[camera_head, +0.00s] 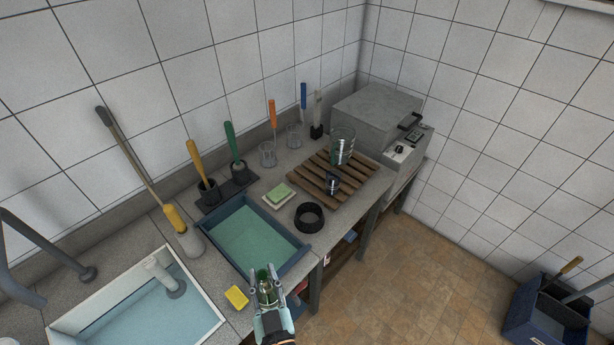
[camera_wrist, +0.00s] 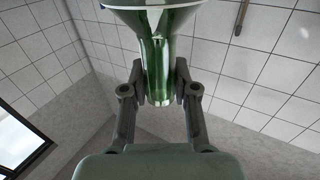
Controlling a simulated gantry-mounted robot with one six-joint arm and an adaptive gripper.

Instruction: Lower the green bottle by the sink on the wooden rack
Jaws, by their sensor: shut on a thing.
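My gripper (camera_head: 267,292) is at the bottom middle of the head view, in front of the blue tub, shut on a green bottle (camera_head: 265,275). In the wrist view my gripper (camera_wrist: 159,85) has its two fingers on either side of the bottle's green glass neck (camera_wrist: 157,55), and the wider body is cut off at the top edge. The wooden rack (camera_head: 310,181) lies on the counter at the back right, well away from the gripper. The sink (camera_head: 125,312) is at the lower left.
A blue tub (camera_head: 250,238) of greenish water, a yellow sponge (camera_head: 237,297), a soap dish (camera_head: 279,196) and a black ring (camera_head: 309,217) are near. Brushes and glass beakers (camera_head: 268,153) line the wall. A grey machine (camera_head: 376,115) stands behind the rack.

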